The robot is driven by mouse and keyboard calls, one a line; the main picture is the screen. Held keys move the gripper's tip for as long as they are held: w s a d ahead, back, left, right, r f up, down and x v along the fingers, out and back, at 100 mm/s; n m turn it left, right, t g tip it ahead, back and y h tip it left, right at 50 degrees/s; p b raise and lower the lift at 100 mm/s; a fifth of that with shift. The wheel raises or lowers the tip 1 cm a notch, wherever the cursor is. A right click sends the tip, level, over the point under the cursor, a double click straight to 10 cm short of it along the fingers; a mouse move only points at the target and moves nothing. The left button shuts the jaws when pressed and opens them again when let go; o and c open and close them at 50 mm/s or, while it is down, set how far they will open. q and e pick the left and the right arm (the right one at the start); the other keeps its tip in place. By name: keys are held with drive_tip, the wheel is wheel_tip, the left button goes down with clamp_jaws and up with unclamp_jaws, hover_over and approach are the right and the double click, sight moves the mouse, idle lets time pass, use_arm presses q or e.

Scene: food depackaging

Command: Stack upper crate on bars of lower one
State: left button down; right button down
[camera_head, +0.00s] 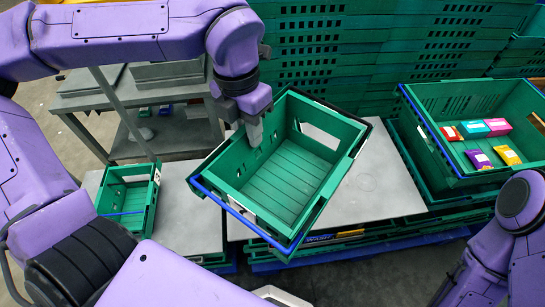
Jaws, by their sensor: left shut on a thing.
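The held green crate (283,183) is empty, with a blue bar along its near left edge. It is rotated and tilted above a grey tabletop-like surface. My left gripper (254,133) is shut on its upper left wall. Under its near edge, part of a lower green crate (285,248) shows below the grey surface; its bars are mostly hidden. I cannot tell whether the two touch. My right arm is at the lower right, and its gripper is not in view.
A green crate (403,92) with several small colored packages stands at the right. A small green crate (157,178) sits at the left. Tall green crate stacks (400,40) block the back. The grey surface (375,185) is clear right of the held crate.

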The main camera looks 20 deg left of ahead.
sight(238, 138)
use_arm(q)
drive_tip(key=s+n, duration=0.1)
drive_tip(key=n, duration=0.1)
drive_tip(key=s+n, duration=0.1)
drive_tip(key=n, duration=0.2)
drive_tip(key=shift+s+t+b, duration=0.15)
drive_tip(key=shift+t+b, duration=0.15)
drive_tip(key=shift+b, duration=0.1)
drive_tip(key=n, duration=0.1)
drive_tip(key=s+n, duration=0.1)
drive_tip(key=n, duration=0.1)
drive_tip(key=shift+r, duration=0.15)
drive_tip(key=shift+w+a, duration=0.2)
drive_tip(key=w+a+f+p, duration=0.1)
drive_tip(key=w+a+f, duration=0.1)
drive_tip(key=w+f, duration=0.1)
drive_tip(key=w+a+f+p, duration=0.1)
drive_tip(key=w+a+f, duration=0.2)
drive_tip(key=w+f, duration=0.1)
drive_tip(key=w+a+f+p, duration=0.2)
drive_tip(key=w+a+f, duration=0.1)
drive_tip(key=f, duration=0.3)
drive_tip(key=shift+w, duration=0.45)
